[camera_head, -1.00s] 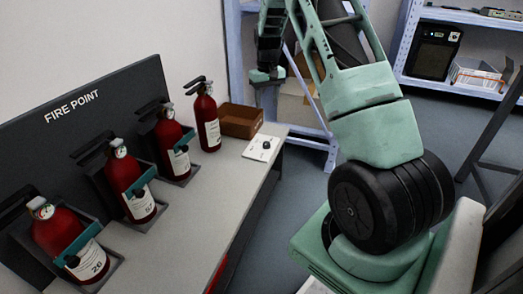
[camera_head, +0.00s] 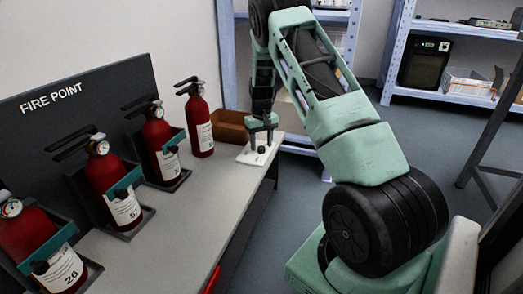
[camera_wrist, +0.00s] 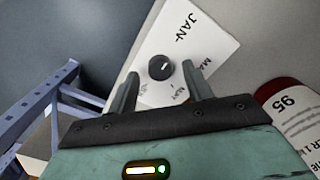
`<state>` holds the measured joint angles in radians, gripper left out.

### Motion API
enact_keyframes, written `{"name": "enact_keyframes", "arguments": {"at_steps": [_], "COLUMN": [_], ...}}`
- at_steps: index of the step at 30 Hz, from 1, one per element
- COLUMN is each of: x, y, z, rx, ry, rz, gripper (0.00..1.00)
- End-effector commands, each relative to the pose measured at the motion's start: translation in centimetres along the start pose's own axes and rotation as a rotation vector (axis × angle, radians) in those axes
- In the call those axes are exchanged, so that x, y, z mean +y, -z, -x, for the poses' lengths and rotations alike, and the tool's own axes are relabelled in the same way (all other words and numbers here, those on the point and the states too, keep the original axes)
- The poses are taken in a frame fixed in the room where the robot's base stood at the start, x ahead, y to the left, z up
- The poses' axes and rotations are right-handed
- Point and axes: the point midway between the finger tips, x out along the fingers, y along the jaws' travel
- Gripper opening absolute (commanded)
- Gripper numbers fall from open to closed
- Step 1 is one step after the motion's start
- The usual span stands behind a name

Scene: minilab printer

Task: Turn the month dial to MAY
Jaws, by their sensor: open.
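The month dial is a round black knob (camera_wrist: 161,67) on a white plate (camera_wrist: 206,45). In the head view the knob (camera_head: 261,149) and plate (camera_head: 250,157) lie at the far end of the grey bench. JAN is readable on the plate; the smaller labels near the fingers, one seemingly MAY, are partly hidden. A pale mark shows on the knob, but which month it points at I cannot tell. My gripper (camera_wrist: 160,71) is open, its fingers on either side of the knob in the wrist view. In the head view my gripper (camera_head: 262,126) is just above the dial; contact is not visible.
Several red fire extinguishers stand in holders along the bench (camera_head: 160,228), the nearest to the dial being a free-standing one (camera_head: 199,125). A brown box (camera_head: 231,126) sits behind the plate. Shelves (camera_head: 470,29) stand at the back. Floor is open right of the bench.

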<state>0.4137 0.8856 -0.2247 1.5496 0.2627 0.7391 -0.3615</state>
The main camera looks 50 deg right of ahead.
Motion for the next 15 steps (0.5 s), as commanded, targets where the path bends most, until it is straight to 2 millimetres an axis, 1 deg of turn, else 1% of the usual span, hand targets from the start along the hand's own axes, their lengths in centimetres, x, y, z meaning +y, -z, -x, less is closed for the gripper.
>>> {"name": "enact_keyframes", "arguments": {"at_steps": [1,3,13,14,15], "x": [0.0,0.0,0.0,0.0,0.01], "y": [0.02,0.03,0.03,0.03,0.03], "z": [-0.63,-0.93,-1.08,-1.08,-1.08], "rx": [0.0,0.001,0.001,0.001,0.001], "ry": [0.0,0.0,0.0,0.0,0.0], "rz": [0.0,0.0,0.0,0.0,0.0], "gripper": [0.5,0.5,0.5,0.42,0.31]}}
